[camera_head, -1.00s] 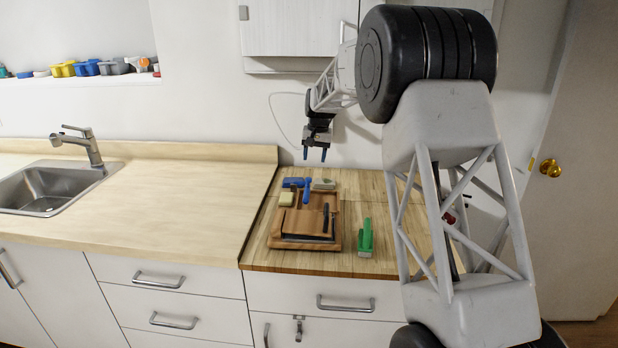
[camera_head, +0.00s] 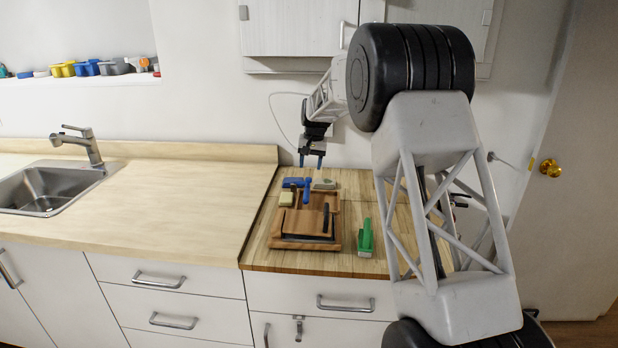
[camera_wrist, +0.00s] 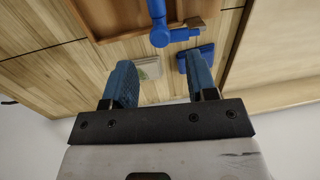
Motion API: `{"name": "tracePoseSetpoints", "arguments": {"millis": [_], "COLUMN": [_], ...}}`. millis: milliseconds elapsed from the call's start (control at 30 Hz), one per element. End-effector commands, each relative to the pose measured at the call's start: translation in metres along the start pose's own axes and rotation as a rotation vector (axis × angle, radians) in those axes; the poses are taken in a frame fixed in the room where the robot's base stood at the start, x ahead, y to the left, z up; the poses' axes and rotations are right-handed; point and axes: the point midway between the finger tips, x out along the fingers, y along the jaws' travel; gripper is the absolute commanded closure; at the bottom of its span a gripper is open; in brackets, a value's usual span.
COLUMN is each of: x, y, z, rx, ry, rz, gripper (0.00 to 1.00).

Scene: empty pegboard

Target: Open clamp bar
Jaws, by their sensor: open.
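A blue bar with a rounded end, which I take to be the clamp bar (camera_head: 307,190), lies at the back edge of a brown wooden board (camera_head: 288,241). My gripper (camera_head: 311,162) is above and behind the board, fingers pointing down, open and empty. In the wrist view the two blue fingers of my gripper (camera_wrist: 160,70) are apart, with the bar beyond their tips and not touched.
A pale grey-green block (camera_head: 324,184) and a beige block (camera_head: 286,199) are near the bar. A dark handle (camera_head: 326,217) stands on the board. A green-handled brush (camera_head: 366,237) is to the right. The wall is close behind my gripper; the left counter (camera_head: 180,205) is clear.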

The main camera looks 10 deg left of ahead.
Motion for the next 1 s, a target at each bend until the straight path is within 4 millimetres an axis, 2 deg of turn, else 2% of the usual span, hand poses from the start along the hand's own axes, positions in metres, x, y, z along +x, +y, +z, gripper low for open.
{"name": "tracePoseSetpoints", "arguments": {"millis": [200,400,600,867,1000], "x": [0.028,0.047,0.055,0.055,0.055], "y": [0.000,0.000,0.000,0.000,0.000], "z": [0.000,0.000,0.000,0.000,0.000], "rx": [0.000,0.000,0.000,0.000,0.000], "ry": [-0.001,0.000,0.000,0.000,0.000], "rz": [0.000,0.000,0.000,0.000,0.000], "gripper": [0.48,0.48,0.48,0.48,0.68]}}
